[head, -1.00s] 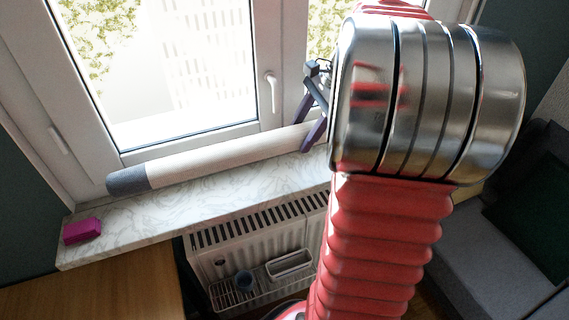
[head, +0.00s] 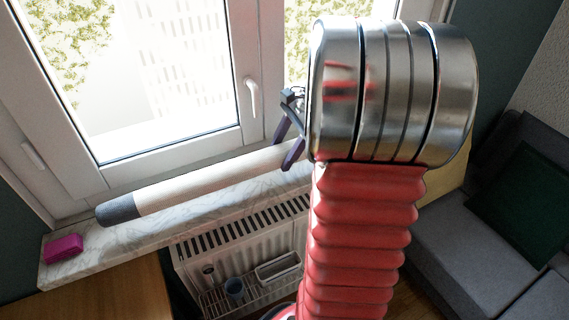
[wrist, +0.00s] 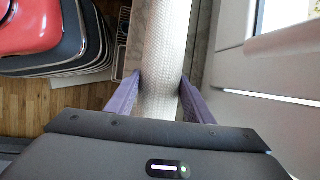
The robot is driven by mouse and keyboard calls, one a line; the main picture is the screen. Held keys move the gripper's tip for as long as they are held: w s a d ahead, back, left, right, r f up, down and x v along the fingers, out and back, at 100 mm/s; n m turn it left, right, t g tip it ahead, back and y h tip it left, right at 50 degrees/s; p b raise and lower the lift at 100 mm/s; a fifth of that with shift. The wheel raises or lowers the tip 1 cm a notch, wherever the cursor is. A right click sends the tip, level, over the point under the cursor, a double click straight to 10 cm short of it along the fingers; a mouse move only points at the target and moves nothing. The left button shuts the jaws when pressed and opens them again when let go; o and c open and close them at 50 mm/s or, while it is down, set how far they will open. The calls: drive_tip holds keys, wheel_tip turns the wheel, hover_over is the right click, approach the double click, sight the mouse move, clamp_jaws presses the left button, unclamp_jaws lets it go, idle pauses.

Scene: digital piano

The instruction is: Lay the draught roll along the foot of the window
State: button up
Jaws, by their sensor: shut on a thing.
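The draught roll (head: 205,185) is a long cream tube with a dark grey left end. In the head view it lies lengthwise along the marble sill (head: 130,241), roughly parallel to the foot of the window (head: 185,88). A strip of pale frame shows between them. My gripper (head: 291,154) is shut on the roll towards its right side. In the wrist view the purple fingers of my gripper (wrist: 160,82) stand on either side of the roll's woven white cover (wrist: 164,35). I cannot tell whether the roll rests fully on the sill. My arm hides its right end.
A magenta block (head: 62,248) sits at the sill's left end. The window handle (head: 252,97) is above the roll. A grey sofa (head: 450,235) stands at right.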

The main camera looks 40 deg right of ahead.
drive_tip(key=shift+f, duration=0.4)
drive_tip(key=shift+f, duration=1.85)
drive_tip(key=o, duration=1.6)
drive_tip(key=shift+c, duration=0.2)
drive_tip(key=v, duration=1.2)
drive_tip(key=shift+s, duration=0.1)
